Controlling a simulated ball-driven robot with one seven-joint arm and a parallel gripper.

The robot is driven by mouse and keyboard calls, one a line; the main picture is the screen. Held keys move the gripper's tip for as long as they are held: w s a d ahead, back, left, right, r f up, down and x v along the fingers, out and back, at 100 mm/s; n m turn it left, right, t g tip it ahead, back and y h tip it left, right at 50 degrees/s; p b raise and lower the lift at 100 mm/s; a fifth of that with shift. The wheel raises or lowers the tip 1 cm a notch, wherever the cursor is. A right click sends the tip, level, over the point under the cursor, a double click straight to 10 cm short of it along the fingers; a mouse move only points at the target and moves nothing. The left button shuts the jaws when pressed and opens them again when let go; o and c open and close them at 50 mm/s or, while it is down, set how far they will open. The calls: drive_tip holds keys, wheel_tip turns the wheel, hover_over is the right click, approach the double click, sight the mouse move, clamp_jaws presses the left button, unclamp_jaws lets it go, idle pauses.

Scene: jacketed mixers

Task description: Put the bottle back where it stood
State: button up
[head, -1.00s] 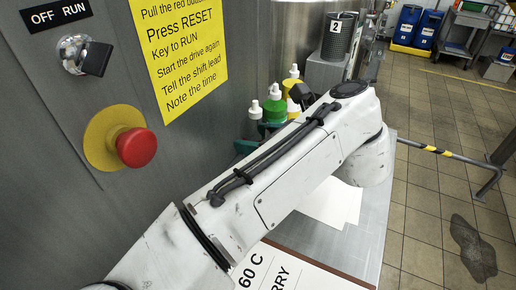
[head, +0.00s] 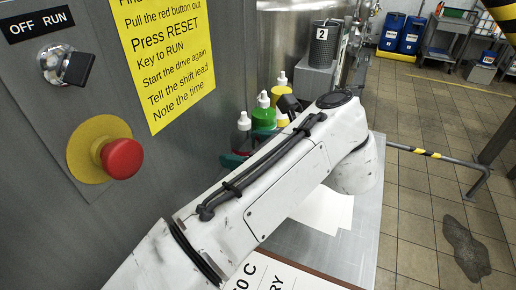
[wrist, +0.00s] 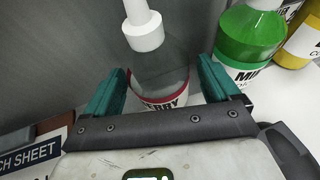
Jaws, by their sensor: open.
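A clear bottle with a white cap (wrist: 143,28) and a red-edged label ending in "RRY" stands between the fingers of my gripper (wrist: 163,68) in the wrist view. The teal fingers are open, one on each side of it; contact cannot be told. In the head view this bottle (head: 242,139) is nearest in the row, and my arm hides most of the gripper. A green bottle (wrist: 246,36) with a label starting "MI" stands just right of the right finger. A yellow bottle (wrist: 303,38) stands beyond it.
A steel wall with a red stop button (head: 122,158), key switch (head: 68,65) and yellow notice (head: 165,62) rises close on the left. A grey box with a container marked 2 (head: 324,45) stands behind the bottles. White paper (head: 325,208) lies on the bench.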

drive_tip(key=p+v, duration=1.2)
drive_tip(key=shift+c, duration=0.3)
idle(1.3)
